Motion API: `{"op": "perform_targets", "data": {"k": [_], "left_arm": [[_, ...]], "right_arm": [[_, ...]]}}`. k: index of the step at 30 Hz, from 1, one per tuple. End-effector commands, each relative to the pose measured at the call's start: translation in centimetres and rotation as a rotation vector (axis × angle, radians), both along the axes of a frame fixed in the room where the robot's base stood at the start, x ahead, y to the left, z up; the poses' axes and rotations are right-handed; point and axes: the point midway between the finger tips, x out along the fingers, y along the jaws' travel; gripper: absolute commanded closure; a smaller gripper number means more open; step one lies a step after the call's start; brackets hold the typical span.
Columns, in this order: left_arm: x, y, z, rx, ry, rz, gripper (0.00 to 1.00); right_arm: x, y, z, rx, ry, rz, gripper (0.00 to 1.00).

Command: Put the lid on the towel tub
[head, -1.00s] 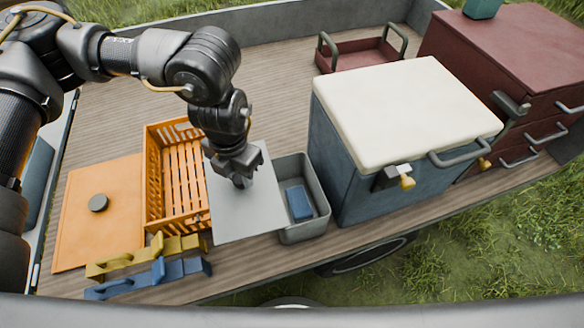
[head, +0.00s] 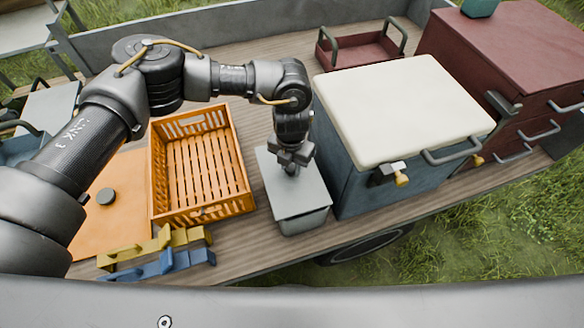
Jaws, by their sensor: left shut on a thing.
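The grey lid (head: 290,195) lies over the top of the grey towel tub (head: 305,223) on the wooden truck bed. It covers the opening, so the blue towel inside is hidden. I cannot tell whether the lid is fully seated. My left gripper (head: 291,168) is above the lid's middle, pointing down and shut on its handle, which the fingers mostly hide. My right gripper is not in view.
An orange crate (head: 153,190) stands left of the tub, with an orange board (head: 95,225) beyond it. Yellow (head: 155,247) and blue (head: 165,264) tools lie in front. A blue cooler with a white lid (head: 400,110) stands close on the right.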

Motion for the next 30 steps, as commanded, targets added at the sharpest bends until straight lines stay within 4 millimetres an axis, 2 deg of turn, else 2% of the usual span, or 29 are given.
{"op": "perform_targets", "data": {"k": [8,15,26,27,30], "left_arm": [[0.3,-0.6,-0.8,0.002,0.000,0.000,1.00],[0.3,-0.5,-3.6,0.001,0.000,0.001,1.00],[0.4,-0.5,-4.1,0.000,-0.001,0.000,1.00],[0.4,-0.5,-4.0,0.001,0.000,0.000,0.67],[0.4,-0.5,-4.0,0.001,0.000,0.000,0.54]], "right_arm": [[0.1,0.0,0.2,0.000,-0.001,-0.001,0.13],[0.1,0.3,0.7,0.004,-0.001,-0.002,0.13],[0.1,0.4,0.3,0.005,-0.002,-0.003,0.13],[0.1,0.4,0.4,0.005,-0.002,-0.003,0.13],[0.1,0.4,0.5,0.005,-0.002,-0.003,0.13]]}}
